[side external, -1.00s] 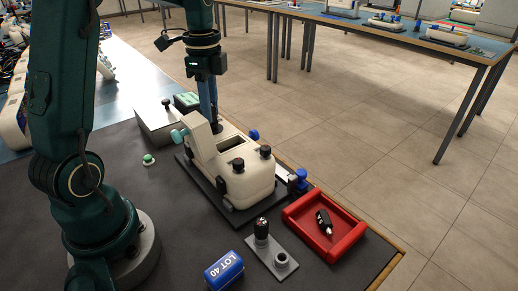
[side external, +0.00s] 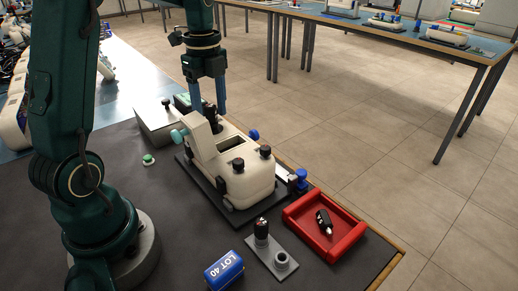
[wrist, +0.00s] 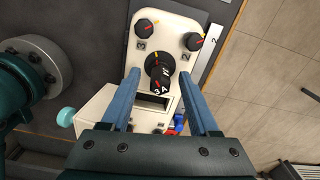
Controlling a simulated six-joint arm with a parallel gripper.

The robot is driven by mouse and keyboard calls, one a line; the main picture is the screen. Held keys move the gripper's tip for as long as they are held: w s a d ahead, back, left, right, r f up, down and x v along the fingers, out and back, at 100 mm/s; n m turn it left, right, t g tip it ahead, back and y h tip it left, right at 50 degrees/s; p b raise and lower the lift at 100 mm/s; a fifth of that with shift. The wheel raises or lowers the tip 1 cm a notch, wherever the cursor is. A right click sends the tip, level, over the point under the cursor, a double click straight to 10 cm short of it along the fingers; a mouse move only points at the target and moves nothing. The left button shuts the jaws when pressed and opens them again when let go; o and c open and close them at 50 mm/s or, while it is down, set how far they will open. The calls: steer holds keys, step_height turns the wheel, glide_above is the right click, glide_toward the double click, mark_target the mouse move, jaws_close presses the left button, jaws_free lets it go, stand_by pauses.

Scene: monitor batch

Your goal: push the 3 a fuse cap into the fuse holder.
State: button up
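The 3 A fuse cap (wrist: 159,79) is black, marked "3 A", and stands upright on the cream instrument (side external: 246,190). In the side view it shows as a dark piece (side external: 209,113) between my fingertips. My gripper (wrist: 160,76) is open, one blue finger on each side of the cap with a gap to each; in the side view my gripper (side external: 208,108) hangs over the instrument's far end. The fuse holder under the cap is hidden, and I cannot tell how deep the cap sits.
A red tray (side external: 351,248) holds a dark cap-like piece (side external: 324,222). A grey stand (side external: 271,256) holds another black cap (side external: 261,230) beside an empty socket. A blue "LOT 40" block (side external: 224,270) lies near. Black knobs (side external: 265,151) stick up from the instrument.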

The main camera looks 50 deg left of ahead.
mark_target(211, 106)
steer(key=shift+r, duration=0.1)
steer(key=shift+d+r, duration=0.1)
steer(key=shift+r, duration=2.3)
steer(key=s+d+r+n+t, duration=0.1)
steer(key=s+d+r+t, duration=0.3)
steer(key=d, duration=0.6)
steer(key=s+d+f+n+t, duration=0.1)
steer(key=s+d+f+n, duration=0.3)
steer(key=n, duration=1.1)
steer(key=s+f, duration=0.2)
steer(key=s, duration=0.1)
steer(key=shift+t, duration=0.3)
